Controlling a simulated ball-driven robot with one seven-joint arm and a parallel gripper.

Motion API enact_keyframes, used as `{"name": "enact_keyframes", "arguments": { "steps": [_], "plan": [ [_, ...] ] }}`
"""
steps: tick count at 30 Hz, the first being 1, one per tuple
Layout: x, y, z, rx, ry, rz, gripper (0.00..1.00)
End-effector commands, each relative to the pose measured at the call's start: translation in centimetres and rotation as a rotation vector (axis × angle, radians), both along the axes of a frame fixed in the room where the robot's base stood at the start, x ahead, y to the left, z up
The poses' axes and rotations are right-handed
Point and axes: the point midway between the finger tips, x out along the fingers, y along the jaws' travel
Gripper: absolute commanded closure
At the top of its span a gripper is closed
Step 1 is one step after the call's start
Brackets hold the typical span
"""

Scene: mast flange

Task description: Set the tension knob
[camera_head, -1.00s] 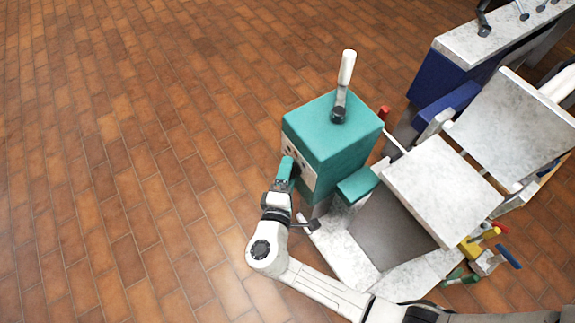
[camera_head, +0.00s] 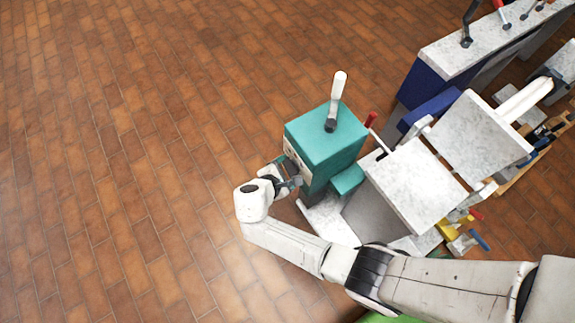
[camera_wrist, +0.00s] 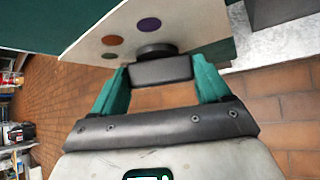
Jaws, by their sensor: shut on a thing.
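The tension knob (camera_wrist: 160,68) is a dark block on a round dark base, on the pale front panel (camera_wrist: 125,42) of a teal machine box (camera_head: 328,140). In the wrist view the teal fingers of my gripper (camera_wrist: 161,82) stand on either side of the knob and are shut on it. In the head view my gripper (camera_head: 286,176) is at the box's left face; my wrist and fingers partly hide the panel and the knob's grip there. I cannot read a setting on the knob.
A white-handled lever (camera_head: 337,92) rises from the box top. Grey plates (camera_head: 416,186) and a red handle (camera_head: 371,119) are to its right. The brick floor (camera_head: 120,150) at left is clear.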

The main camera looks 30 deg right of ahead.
Motion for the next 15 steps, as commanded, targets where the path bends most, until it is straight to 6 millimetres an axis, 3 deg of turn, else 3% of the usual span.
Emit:
{"name": "enact_keyframes", "arguments": {
  "steps": [15],
  "plan": [
    [0.51,0.03,0.05,0.0,0.387,0.001,0.54]
  ]
}}
